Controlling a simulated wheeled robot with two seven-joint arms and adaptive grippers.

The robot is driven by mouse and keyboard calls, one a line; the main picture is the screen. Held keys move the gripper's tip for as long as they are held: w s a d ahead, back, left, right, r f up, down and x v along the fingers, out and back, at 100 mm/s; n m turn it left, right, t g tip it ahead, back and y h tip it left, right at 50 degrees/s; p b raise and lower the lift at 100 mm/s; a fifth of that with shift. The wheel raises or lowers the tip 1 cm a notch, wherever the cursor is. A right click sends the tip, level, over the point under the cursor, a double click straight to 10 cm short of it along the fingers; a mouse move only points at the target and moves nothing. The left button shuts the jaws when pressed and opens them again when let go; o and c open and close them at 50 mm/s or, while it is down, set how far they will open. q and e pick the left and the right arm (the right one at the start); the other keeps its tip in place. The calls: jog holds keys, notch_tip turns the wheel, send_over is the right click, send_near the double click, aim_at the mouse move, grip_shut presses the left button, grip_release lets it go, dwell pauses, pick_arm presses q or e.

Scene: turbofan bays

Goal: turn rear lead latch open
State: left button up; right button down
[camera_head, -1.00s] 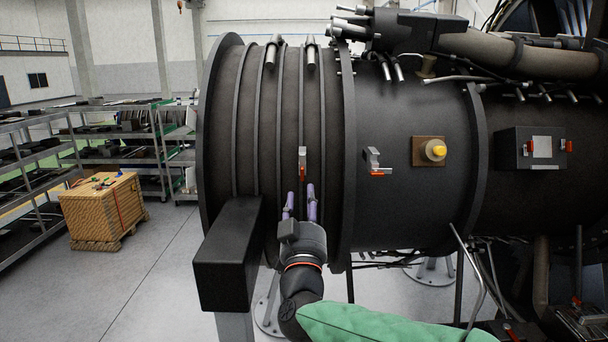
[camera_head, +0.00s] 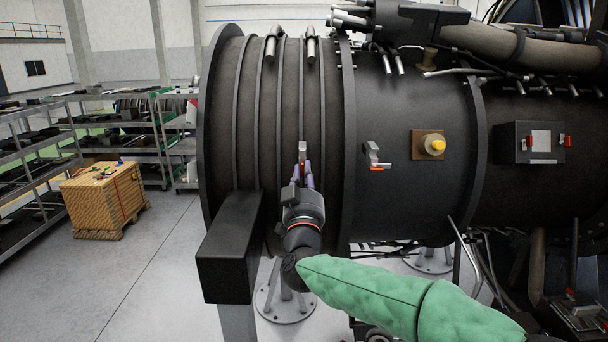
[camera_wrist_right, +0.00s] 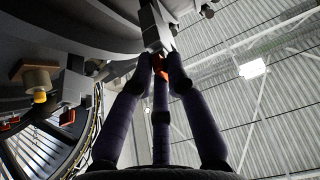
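A grey latch (camera_head: 302,150) with a red handle sits on the ribbed part of the dark engine casing (camera_head: 411,105). A second latch (camera_head: 372,152), its red handle lying level, is to its right, past the flange. My right gripper (camera_head: 303,172) points up at the first latch from below. In the right wrist view, its dark purple fingers (camera_wrist_right: 160,75) lean together around that latch's orange-red handle (camera_wrist_right: 159,64), with the grey latch body (camera_wrist_right: 154,26) above. They look shut on the handle; exact contact is hard to see. My left gripper is not in view.
A black box-ended beam (camera_head: 225,265) stands just left of my right gripper. A square plate with a yellow knob (camera_head: 436,146) and a black box with red latches (camera_head: 532,143) are farther right. A wooden crate (camera_head: 104,201) and shelves stand at the left.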

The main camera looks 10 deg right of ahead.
dwell(0.3)
jog(key=m+h+b, duration=0.2)
jog(key=m, duration=0.1)
jog(key=m+b, duration=0.1)
jog(key=shift+a+f+g+h, duration=0.2)
jog(key=shift+f+g+h, duration=0.1)
jog(key=shift+h, duration=0.1)
jog(key=m+b, duration=0.1)
jog(key=m, duration=0.2)
jog(key=shift+g+h, duration=0.4)
jog(key=m+g, duration=0.2)
jog(key=m, duration=0.3)
jog(key=m+g+h, duration=0.1)
jog(key=m, duration=0.4)
jog(key=m+g+h+b, duration=0.1)
jog(key=m+g, duration=0.1)
jog(key=m, duration=0.3)
jog(key=shift+w+a+r+g, duration=0.15)
jog(key=shift+a+r+g, duration=0.15)
jog(key=shift+a+r, duration=0.1)
jog(key=shift+m, duration=0.3)
jog(key=c, duration=1.2)
grip_release()
